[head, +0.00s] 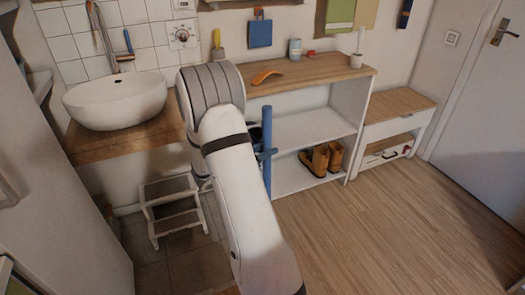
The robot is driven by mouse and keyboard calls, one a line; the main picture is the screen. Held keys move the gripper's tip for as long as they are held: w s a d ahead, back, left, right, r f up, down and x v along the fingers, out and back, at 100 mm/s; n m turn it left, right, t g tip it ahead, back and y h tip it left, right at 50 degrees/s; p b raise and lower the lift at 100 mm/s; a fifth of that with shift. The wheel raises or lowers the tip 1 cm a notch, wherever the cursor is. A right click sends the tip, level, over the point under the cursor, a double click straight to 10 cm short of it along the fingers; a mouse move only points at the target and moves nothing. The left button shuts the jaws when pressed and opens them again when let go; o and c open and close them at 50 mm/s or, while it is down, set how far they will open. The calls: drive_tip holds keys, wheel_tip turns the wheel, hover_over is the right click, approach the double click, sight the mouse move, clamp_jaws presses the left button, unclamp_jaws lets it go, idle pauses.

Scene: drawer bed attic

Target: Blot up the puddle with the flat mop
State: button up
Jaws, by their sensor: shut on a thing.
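A blue upright pole (267,135), which looks like the flat mop's handle, stands just right of my arm in front of the shelf unit. My gripper (259,155) is mostly hidden behind my arm and is shut on this handle. The mop's lower end and its flat head are hidden behind my arm. I cannot see the puddle; the visible wood floor (390,225) looks dry.
A white step stool (172,207) stands left of my arm, below the counter with the basin (117,100). The shelf unit (350,130) holds brown boots (321,158). A low bench (398,107) stands right of it. The floor at right is clear.

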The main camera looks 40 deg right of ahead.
drive_tip(key=a+r+p, duration=0.3)
drive_tip(key=r+p, duration=0.4)
drive_tip(key=r, duration=0.1)
drive_tip(key=shift+w+a, duration=0.3)
drive_tip(key=shift+w, duration=0.15)
idle(3.6)
idle(0.3)
